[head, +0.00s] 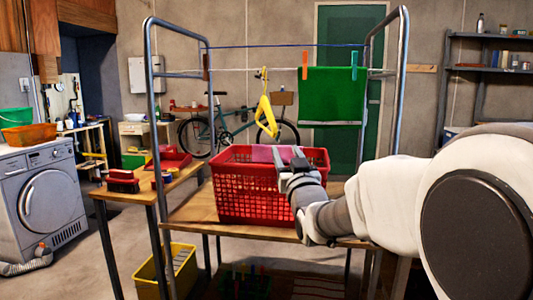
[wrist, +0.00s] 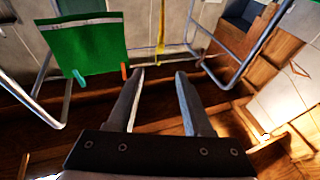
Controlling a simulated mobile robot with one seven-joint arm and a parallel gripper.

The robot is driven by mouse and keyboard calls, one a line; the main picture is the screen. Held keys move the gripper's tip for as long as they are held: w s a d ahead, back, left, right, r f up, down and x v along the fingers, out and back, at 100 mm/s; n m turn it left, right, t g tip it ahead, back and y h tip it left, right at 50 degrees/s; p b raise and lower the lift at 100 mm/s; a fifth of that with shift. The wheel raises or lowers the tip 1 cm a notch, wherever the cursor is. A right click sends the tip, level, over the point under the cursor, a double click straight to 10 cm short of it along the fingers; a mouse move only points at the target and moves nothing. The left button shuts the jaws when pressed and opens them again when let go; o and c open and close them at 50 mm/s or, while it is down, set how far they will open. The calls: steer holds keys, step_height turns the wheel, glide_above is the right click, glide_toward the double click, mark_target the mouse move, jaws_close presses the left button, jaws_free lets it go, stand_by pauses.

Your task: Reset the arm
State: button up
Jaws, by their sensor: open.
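My gripper (head: 288,158) is at the end of my white and grey arm, which reaches in from the right in the head view. It appears in front of the red laundry basket (head: 245,196); its exact gap to the basket is hard to tell. In the wrist view my gripper (wrist: 160,73) has its two fingers apart with nothing between them. A pink cloth (head: 268,153) lies in the basket, partly hidden by my gripper. The wrist view is turned over, with the green towel (wrist: 88,45) at upper left and its pegs below.
A metal rack (head: 157,110) frames the wooden table (head: 188,212). A green towel (head: 332,95) and a yellow cloth (head: 265,110) hang on its line. A side table with a brush (head: 122,181) and a washing machine (head: 40,195) stand left. Shelves (head: 495,70) are at right.

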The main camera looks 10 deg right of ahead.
steer(key=s+f+g, duration=0.5)
steer(key=s+f, duration=0.1)
steer(key=s, duration=0.6)
steer(key=s+f+g, duration=0.5)
steer(key=s+f, duration=0.2)
steer(key=s, duration=0.5)
steer(key=s+f+g, duration=0.6)
steer(key=s, duration=0.6)
step_height(320, 180, up, 28)
steer(key=p, duration=2.8)
steer(key=shift+w+a+r+h+p, duration=0.15)
steer(key=shift+w+h+p, duration=0.15)
steer(key=shift+w+h, duration=0.15)
